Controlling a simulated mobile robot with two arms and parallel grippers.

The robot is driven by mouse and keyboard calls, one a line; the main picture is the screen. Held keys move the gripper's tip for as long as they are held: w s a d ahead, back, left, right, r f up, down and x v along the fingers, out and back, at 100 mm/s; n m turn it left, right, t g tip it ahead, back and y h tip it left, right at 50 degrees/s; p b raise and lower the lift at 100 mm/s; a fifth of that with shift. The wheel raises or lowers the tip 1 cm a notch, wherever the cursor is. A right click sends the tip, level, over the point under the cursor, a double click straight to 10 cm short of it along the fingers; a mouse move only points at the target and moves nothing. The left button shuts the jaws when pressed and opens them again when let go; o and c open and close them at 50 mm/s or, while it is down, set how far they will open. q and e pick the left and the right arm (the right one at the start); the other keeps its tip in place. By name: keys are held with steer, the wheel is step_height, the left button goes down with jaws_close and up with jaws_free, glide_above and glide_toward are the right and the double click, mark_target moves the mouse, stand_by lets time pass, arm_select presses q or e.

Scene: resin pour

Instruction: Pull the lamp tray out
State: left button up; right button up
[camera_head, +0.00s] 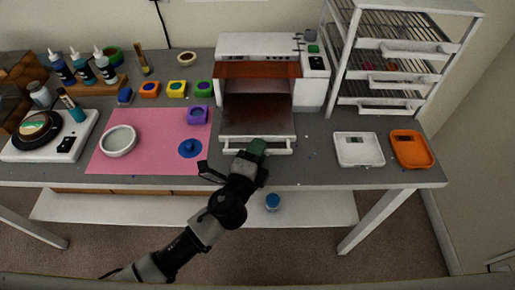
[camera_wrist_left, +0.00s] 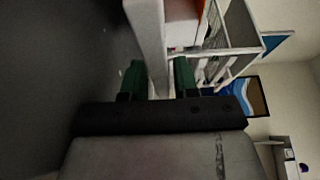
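The lamp tray (camera_head: 257,121) is a dark plate with a white front handle bar. It stands out from the front of the white lamp box (camera_head: 258,44), under a raised brown-orange front flap (camera_head: 258,70). My left gripper (camera_head: 258,148) is at the middle of the handle, partly hiding it. In the left wrist view, the green fingertips (camera_wrist_left: 159,78) stand on both sides of the white handle bar (camera_wrist_left: 149,35) and appear shut on it. My right gripper is not in view.
A pink mat (camera_head: 150,150) with a round white mold lies left of the tray. A wire rack (camera_head: 390,60) stands right of the lamp.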

arm_select(q)
steer(key=shift+o, duration=0.7)
steer(key=b+v, duration=0.2)
steer(key=v, duration=0.8)
steer(key=shift+s, duration=0.4)
steer(key=shift+a, duration=0.15)
